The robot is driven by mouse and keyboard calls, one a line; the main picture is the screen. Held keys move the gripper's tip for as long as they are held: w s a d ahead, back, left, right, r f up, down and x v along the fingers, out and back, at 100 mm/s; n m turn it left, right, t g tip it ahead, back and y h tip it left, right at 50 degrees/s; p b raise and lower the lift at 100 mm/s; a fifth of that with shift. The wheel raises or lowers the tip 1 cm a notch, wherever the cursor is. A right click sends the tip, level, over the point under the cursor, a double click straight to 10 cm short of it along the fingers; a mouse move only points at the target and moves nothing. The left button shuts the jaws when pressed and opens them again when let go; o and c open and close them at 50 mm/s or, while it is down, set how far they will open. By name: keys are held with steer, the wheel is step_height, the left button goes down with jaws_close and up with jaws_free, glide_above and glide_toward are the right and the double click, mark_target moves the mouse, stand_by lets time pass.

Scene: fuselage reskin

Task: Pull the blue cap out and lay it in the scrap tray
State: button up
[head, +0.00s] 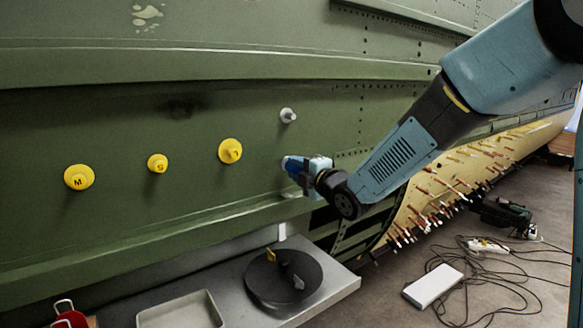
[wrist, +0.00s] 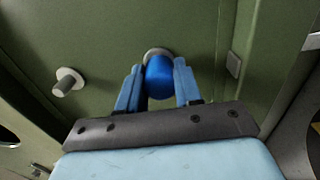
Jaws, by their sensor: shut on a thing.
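The blue cap (wrist: 159,78) sits against the green fuselage panel in the wrist view, with a pale round flange (wrist: 157,53) showing behind it. My gripper (wrist: 157,84) has a blue finger on each side of the cap and is shut on it. In the head view my gripper (head: 292,166) is at the panel, right of the yellow caps, and largely hides the blue cap. A grey shallow tray (head: 180,312), possibly the scrap tray, stands on the metal shelf at the bottom; it looks empty where visible.
Yellow caps (head: 79,177), (head: 157,163), (head: 230,151) and a grey peg (head: 288,115) stick out of the panel. A black round plate (head: 284,279) with small parts lies on the shelf (head: 335,287). Cables (head: 490,285) lie on the floor.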

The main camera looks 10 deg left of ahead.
mark_target(300, 170)
steer(key=shift+v, duration=1.35)
steer(key=shift+v, duration=1.45)
